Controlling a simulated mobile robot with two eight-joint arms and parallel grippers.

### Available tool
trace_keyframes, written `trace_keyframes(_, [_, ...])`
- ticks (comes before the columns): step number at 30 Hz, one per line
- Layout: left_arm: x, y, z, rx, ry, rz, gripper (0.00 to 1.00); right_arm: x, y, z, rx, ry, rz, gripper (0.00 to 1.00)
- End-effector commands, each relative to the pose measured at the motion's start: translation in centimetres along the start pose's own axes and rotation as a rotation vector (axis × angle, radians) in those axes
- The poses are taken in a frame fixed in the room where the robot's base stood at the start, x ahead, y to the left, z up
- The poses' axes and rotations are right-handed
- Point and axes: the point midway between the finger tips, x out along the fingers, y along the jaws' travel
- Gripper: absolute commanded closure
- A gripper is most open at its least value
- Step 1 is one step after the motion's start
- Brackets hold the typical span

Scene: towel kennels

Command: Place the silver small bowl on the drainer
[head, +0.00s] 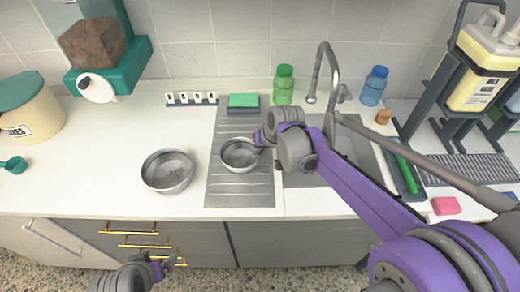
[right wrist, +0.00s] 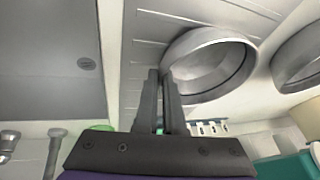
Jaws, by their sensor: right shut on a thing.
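The small silver bowl (head: 240,154) is upright over the ribbed metal drainer (head: 238,190), left of the sink. It looks at or very near the drainer surface; I cannot tell if it touches. My right gripper (head: 259,139) is shut on the bowl's right rim. The right wrist view shows the fingers (right wrist: 166,88) together at the rim of the small bowl (right wrist: 208,65), with the drainer (right wrist: 143,60) behind it. My left gripper (head: 170,263) is low in front of the cabinets, away from the bowl; its jaw opening is unclear.
A larger silver bowl (head: 168,171) stands on the counter left of the drainer. A green sponge (head: 243,100) lies at the drainer's back. The sink (head: 340,165), tap (head: 325,75), green bottle (head: 284,85) and blue bottle (head: 374,86) are to the right. Counter front left is clear.

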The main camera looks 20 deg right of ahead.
Motion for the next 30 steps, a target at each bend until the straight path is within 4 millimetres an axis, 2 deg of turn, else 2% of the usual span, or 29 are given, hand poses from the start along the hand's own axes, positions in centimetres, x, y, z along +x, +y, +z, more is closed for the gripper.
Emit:
trace_keyframes(5, [0.2, 0.0, 0.2, 0.000, -0.001, 0.000, 0.13, 0.2, 0.1, 0.1, 0.000, 0.000, 0.000, 1.00])
trace_keyframes(11, [0.2, 0.0, 0.1, 0.000, -0.001, 0.000, 0.13, 0.2, 0.1, 0.1, 0.000, 0.000, 0.000, 0.64])
trace_keyframes(19, [0.1, 0.0, 0.1, 0.000, -0.001, 0.000, 0.13, 0.2, 0.0, 0.1, 0.000, 0.000, 0.000, 0.64])
trace_keyframes(23, [-0.1, 0.0, -0.1, 0.000, 0.001, 0.000, 0.13, -0.6, 0.0, -0.1, 0.000, 0.000, 0.000, 0.64])
trace_keyframes(26, [-0.2, 0.0, -0.2, 0.000, 0.001, 0.000, 0.13, -2.2, 0.0, -0.1, 0.001, 0.000, 0.000, 0.64])
trace_keyframes(30, [-0.5, 0.0, -0.4, 0.000, 0.003, 0.000, 0.13, -5.3, 0.0, -0.1, 0.001, 0.000, 0.000, 0.64])
